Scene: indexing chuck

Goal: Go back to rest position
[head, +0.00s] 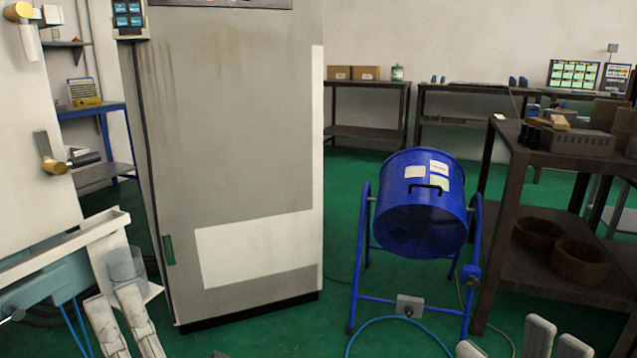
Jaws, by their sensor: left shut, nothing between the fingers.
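My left gripper (126,318) is at the lower left, its pale fingers pointing up, shut and empty. It is just in front of a clear cup-like cylinder (124,264) at the end of a pale ledge; whether they touch I cannot tell. My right gripper (538,344) shows only as pale finger tips at the bottom right edge. The rest of it is cut off, so its opening is unclear. No chuck can be made out in this view.
A white machine panel (30,130) with a handle stands at the left. A tall grey cabinet (230,130) is beside it. A blue drum fan (415,225) stands on the green floor. A dark shelf (590,175) with bowls is at the right. Benches line the back wall.

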